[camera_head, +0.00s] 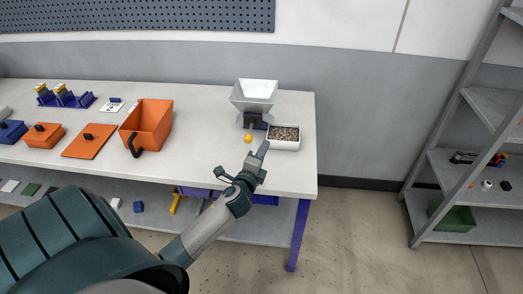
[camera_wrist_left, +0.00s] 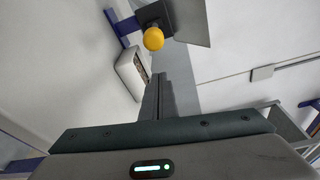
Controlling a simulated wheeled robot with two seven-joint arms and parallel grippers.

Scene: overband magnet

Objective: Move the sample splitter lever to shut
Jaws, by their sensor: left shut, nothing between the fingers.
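The sample splitter (camera_head: 255,93) is a pale grey funnel hopper on a dark block and a blue stand, near the right end of the white bench. Its lever shows as a yellow knob (camera_head: 248,138) at the front of the dark block; the knob also shows in the left wrist view (camera_wrist_left: 153,39). A white tray (camera_head: 284,144) of brown granules stands at the splitter's right foot. My left gripper (camera_head: 263,148) is shut and empty, just right of the knob and in front of the tray, apart from the knob. In the left wrist view its fingers (camera_wrist_left: 158,84) point up toward the splitter. My right gripper is not in view.
An orange open bin (camera_head: 150,122) stands left of the splitter, with an orange flat lid (camera_head: 89,141) and a smaller orange box (camera_head: 44,135) farther left. The bench (camera_head: 210,150) is clear between bin and splitter. A grey shelf rack (camera_head: 470,205) stands at the right.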

